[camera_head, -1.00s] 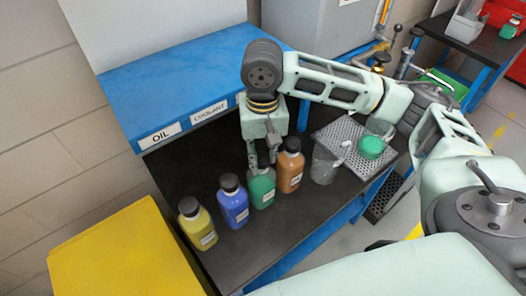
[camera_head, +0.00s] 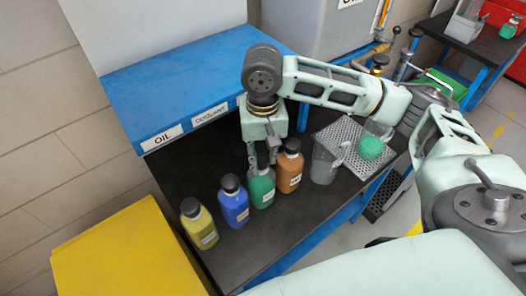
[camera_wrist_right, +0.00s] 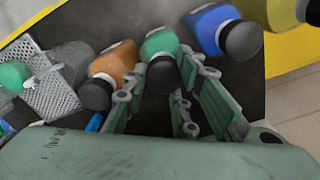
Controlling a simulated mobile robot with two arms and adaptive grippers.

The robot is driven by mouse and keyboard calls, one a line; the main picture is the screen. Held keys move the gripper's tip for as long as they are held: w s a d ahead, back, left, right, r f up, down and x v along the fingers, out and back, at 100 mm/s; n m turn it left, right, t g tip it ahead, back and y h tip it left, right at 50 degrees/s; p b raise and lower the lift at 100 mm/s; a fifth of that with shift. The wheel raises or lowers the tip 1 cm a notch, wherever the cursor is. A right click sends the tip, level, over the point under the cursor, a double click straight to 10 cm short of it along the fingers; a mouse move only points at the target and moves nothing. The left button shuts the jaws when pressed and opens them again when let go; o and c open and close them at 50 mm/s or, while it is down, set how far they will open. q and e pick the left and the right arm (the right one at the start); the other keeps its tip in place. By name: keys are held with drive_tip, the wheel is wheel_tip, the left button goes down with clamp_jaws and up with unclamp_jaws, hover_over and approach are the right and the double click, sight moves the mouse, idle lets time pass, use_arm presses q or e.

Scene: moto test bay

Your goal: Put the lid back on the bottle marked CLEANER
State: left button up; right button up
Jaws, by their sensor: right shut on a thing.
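A green bottle (camera_head: 262,191) stands upright in a row of bottles on the black bench top. Its label is too small to read, so I cannot tell whether it is the one marked CLEANER. My right gripper (camera_head: 263,160) points down over its mouth. In the right wrist view the gripper (camera_wrist_right: 160,82) is shut on a black lid (camera_wrist_right: 161,74), in line with the green bottle (camera_wrist_right: 160,43). I cannot tell whether the lid is seated on the neck. My left gripper is out of view.
Orange (camera_head: 289,173), blue (camera_head: 234,206) and yellow (camera_head: 199,228) bottles with black lids stand close beside the green one. A clear beaker (camera_head: 324,165) and a perforated tray (camera_head: 334,135) with a green-topped container (camera_head: 370,148) are to the right. A blue shelf (camera_head: 190,80) stands behind.

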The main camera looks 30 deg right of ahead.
drive_tip(key=shift+f+p, duration=0.15)
drive_tip(key=shift+p, duration=0.5)
idle(0.8)
drive_tip(key=shift+p, duration=0.8)
idle(0.4)
idle(0.4)
drive_tip(key=o, duration=0.8)
drive_tip(key=shift+o, duration=0.2)
drive_tip(key=o, duration=0.5)
drive_tip(key=shift+c, duration=0.2)
